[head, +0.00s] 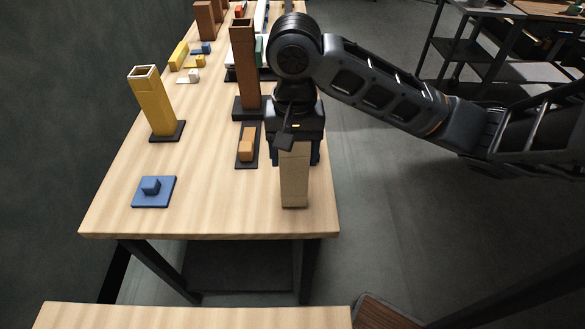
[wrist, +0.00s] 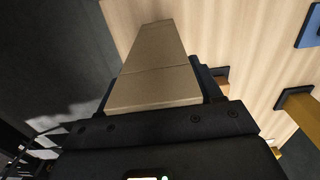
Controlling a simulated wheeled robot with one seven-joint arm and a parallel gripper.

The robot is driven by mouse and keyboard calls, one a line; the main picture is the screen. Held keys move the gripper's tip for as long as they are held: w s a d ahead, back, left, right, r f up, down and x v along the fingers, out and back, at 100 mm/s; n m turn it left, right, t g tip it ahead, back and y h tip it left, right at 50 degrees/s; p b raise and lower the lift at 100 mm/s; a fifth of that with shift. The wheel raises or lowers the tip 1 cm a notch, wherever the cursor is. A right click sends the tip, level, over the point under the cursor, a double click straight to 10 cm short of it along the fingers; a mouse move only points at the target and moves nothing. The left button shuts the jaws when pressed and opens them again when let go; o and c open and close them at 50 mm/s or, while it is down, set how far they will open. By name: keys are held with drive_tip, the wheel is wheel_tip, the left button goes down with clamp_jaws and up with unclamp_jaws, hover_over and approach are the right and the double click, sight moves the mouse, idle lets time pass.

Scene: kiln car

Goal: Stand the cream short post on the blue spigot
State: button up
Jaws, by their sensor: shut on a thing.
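The cream short post (head: 294,185) is upright in my gripper (head: 296,158), which is shut on its upper part. Its lower end is over or on the right front of the table; I cannot tell if it touches the wood. In the wrist view the post (wrist: 155,70) extends away from my gripper (wrist: 160,112). The blue spigot (head: 151,186) is a small block on a square blue base at the front left of the table, empty and well left of the post. A blue corner (wrist: 308,25) shows at the wrist view's upper right.
A yellow hollow post (head: 155,105) stands on a dark base behind the spigot. An orange block (head: 247,145) on a dark plate and a tall brown post (head: 244,65) stand left of my gripper. Bare tabletop (head: 215,205) lies between the cream post and spigot.

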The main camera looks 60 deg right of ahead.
drive_tip(key=shift+r+p, duration=1.15)
drive_tip(key=shift+p, duration=0.05)
drive_tip(key=shift+r, duration=0.1)
drive_tip(key=shift+r+p, duration=0.7)
drive_tip(key=shift+r, duration=0.25)
drive_tip(key=shift+w+r, duration=0.1)
drive_tip(key=shift+r, duration=1)
drive_tip(key=w+a+f, duration=0.1)
drive_tip(key=w+a, duration=0.4)
drive_tip(key=w, duration=0.5)
drive_tip(key=w+a+f, duration=0.1)
drive_tip(key=w+a, duration=0.5)
drive_tip(key=w, duration=0.4)
drive_tip(key=w+a+f, duration=0.1)
drive_tip(key=w+a, duration=0.4)
drive_tip(key=w, duration=0.5)
drive_tip(key=shift+a, duration=0.15)
idle(1.2)
